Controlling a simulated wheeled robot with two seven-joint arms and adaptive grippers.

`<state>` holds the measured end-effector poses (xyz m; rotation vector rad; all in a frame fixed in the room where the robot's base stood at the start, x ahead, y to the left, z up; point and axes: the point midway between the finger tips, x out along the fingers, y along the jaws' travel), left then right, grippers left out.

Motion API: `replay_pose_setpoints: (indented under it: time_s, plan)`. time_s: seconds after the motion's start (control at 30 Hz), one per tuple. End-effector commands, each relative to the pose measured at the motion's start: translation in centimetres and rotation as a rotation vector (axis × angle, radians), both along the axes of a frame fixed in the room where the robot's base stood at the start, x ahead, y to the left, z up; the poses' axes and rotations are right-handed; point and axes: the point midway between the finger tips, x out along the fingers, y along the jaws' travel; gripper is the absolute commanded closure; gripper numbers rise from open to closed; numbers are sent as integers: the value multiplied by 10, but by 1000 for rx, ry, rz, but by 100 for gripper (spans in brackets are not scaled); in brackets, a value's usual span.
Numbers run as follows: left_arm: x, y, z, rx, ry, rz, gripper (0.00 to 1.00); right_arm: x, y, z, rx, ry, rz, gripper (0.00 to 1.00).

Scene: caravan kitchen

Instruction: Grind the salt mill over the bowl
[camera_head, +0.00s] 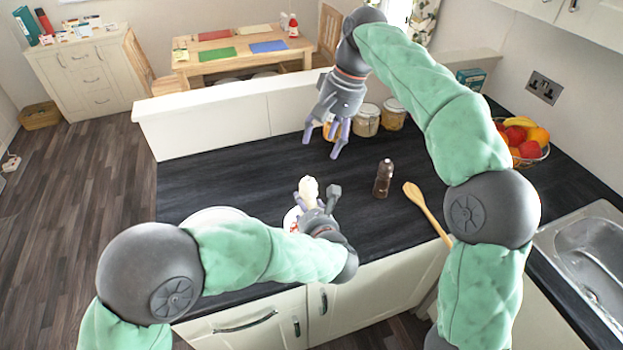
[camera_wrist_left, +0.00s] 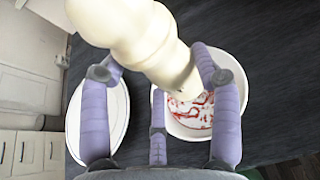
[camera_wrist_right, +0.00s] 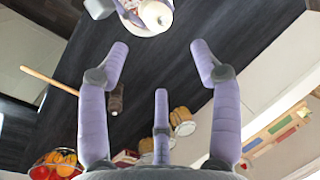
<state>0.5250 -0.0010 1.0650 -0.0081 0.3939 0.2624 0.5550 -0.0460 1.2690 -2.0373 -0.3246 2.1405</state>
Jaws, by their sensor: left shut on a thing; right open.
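The cream salt mill (camera_head: 309,189) is held in my left gripper (camera_head: 319,202). In the left wrist view the mill (camera_wrist_left: 140,40) is tilted between the fingers, its lower end over the white bowl (camera_wrist_left: 226,68). The bowl has red streaks inside; in the head view the bowl (camera_head: 291,220) is mostly hidden by my left arm. My right gripper (camera_head: 324,144) is open and empty, pointing down above the counter behind the mill. In the right wrist view the mill (camera_wrist_right: 156,14) shows end-on at the top, beyond the open fingers.
A dark pepper mill (camera_head: 383,179) stands right of the salt mill, with a wooden spoon (camera_head: 424,205) beside it. A white plate (camera_head: 212,214) lies left of the bowl. Jars (camera_head: 366,121) stand at the back; a fruit basket (camera_head: 522,140) and sink (camera_head: 585,250) are right. The left-back counter is clear.

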Motion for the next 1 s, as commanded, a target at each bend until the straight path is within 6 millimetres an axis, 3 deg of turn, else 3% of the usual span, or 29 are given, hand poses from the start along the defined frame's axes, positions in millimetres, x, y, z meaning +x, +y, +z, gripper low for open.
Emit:
replay_pose_setpoints:
  time_s: [0.2, 0.4, 0.67, 1.0]
  plan:
    - [0, 0, 1, -1, -1, 0, 69, 8, -5, -7, 67, -1, 272, 35]
    - [0, 0, 1, -1, -1, 0, 69, 11, -8, -9, 109, -12, 408, 35]
    - [0, 0, 1, -1, -1, 0, 69, 9, -4, -21, 118, -12, 438, 35]
    - [0, 0, 1, -1, -1, 0, 69, -1, 13, -69, 117, -11, 437, 35]
